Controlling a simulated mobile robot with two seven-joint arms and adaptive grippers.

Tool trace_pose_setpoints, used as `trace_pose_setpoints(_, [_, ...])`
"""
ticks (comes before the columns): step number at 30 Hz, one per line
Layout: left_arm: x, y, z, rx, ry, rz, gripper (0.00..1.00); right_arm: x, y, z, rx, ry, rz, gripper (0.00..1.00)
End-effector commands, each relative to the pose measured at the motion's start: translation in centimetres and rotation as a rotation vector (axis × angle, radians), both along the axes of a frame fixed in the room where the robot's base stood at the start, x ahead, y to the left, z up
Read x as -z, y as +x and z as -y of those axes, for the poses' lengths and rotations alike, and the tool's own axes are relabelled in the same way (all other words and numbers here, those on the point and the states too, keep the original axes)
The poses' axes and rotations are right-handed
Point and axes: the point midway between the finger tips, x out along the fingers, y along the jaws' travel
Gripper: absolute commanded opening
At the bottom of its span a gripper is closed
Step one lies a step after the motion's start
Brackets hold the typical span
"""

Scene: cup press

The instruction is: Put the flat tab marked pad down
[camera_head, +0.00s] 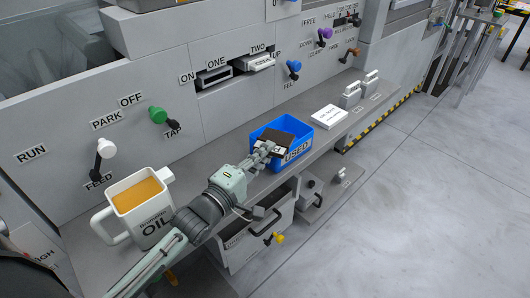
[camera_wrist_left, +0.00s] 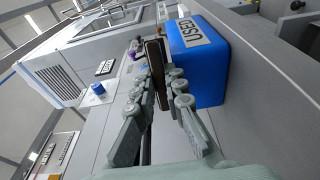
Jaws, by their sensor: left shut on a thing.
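My left gripper (camera_head: 263,157) is shut on a flat dark piece (camera_head: 274,137) with a brownish edge. The piece also shows between the fingers (camera_wrist_left: 160,78) in the left wrist view (camera_wrist_left: 155,62). It overlaps the near part of the blue bin marked USED (camera_head: 322,123) in the head view. In the wrist view the bin (camera_wrist_left: 208,80) is close on its right. I cannot tell whether the piece is above the bin's opening or inside it. A small pale label shows at the piece, but I cannot read the word pad on any tab. My right gripper is not in view.
A white jug marked OIL (camera_head: 150,208) stands left on the ledge. Levers with green (camera_head: 157,115) and blue (camera_head: 294,66) knobs project from the panel. An open drawer (camera_head: 250,235) is below.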

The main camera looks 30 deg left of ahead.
Motion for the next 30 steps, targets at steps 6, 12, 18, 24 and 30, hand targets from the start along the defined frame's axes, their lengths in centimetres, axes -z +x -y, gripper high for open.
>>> trace_pose_setpoints(6, [1.6, -0.1, 0.0, -0.002, 0.002, -0.023, 0.0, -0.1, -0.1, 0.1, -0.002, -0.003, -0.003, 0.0])
trace_pose_setpoints(12, [1.8, -0.2, 0.1, -0.001, 0.001, -0.027, 0.27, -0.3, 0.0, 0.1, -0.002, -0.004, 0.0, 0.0])
trace_pose_setpoints(18, [1.5, -0.2, 0.0, -0.001, 0.001, -0.021, 0.32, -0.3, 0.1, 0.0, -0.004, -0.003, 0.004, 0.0])
trace_pose_setpoints(24, [1.3, -0.1, 0.0, -0.001, 0.002, -0.016, 0.32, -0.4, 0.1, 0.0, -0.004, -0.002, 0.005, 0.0])
trace_pose_setpoints(30, [-0.1, -0.1, 0.0, 0.0, 0.002, -0.011, 0.32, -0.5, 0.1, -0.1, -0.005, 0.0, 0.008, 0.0])
